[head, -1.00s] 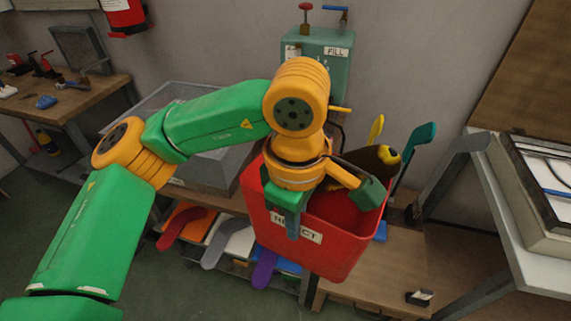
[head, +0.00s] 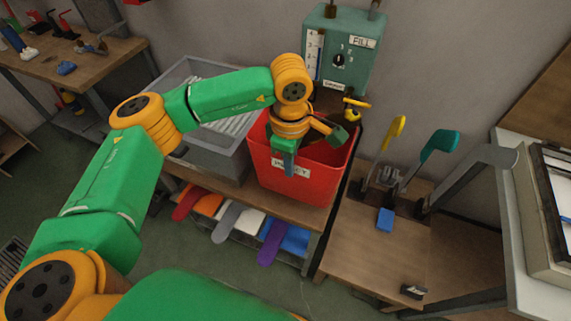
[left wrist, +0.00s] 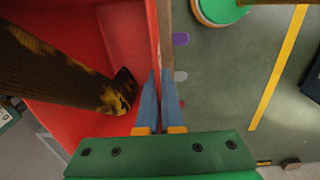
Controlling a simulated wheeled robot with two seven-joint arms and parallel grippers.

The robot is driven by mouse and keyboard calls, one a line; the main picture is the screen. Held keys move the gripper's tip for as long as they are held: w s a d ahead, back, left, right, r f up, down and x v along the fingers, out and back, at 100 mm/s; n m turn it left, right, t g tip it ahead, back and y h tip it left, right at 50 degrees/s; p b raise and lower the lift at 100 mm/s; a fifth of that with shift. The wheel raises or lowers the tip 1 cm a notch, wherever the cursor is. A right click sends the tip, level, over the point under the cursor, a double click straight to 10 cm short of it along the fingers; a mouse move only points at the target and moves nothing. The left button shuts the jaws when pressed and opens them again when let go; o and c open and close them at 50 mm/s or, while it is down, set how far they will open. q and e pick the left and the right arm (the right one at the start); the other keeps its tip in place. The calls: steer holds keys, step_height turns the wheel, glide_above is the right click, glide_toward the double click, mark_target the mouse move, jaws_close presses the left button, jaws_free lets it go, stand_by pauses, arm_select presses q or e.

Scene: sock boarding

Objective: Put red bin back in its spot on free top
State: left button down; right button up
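The red bin (head: 325,183) with a white label on its front shows in the head view on or just above the low wooden bench, beside the grey basin; I cannot tell whether its base touches. My left gripper (head: 288,163) is over its near rim. In the left wrist view the two blue fingers of that gripper (left wrist: 160,103) are close together on the bin wall, one on each side. A dark brown and yellow sock-like thing (left wrist: 65,75) is inside the bin (left wrist: 85,120). My right gripper is not in view.
The grey basin (head: 189,72) stands left of the bin. The teal FILL tank (head: 358,68) is behind. A lower wooden top (head: 365,255) at right holds upright tools and a blue block (head: 385,219). Coloured flat pieces (head: 271,243) stick out below the bench.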

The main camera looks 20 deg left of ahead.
arm_select(q)
steer(key=f+p, duration=0.1)
steer(key=f, duration=0.1)
steer(key=w+a+f+p, duration=0.1)
steer(key=a+f+p, duration=0.1)
steer(key=f, duration=0.1)
steer(key=shift+w+f, duration=0.3)
steer(key=shift+w, duration=0.05)
steer(key=shift+d+f+b, duration=0.1)
steer(key=shift+f+b, duration=0.35)
steer(key=c, duration=1.1)
jaws_free()
steer(key=shift+r, duration=0.1)
steer(key=shift+o, duration=0.2)
steer(key=shift+r, duration=0.3)
step_height(320, 180, up, 12)
steer(key=b, duration=0.3)
steer(key=shift+s+f, duration=0.15)
steer(key=shift+s, duration=0.1)
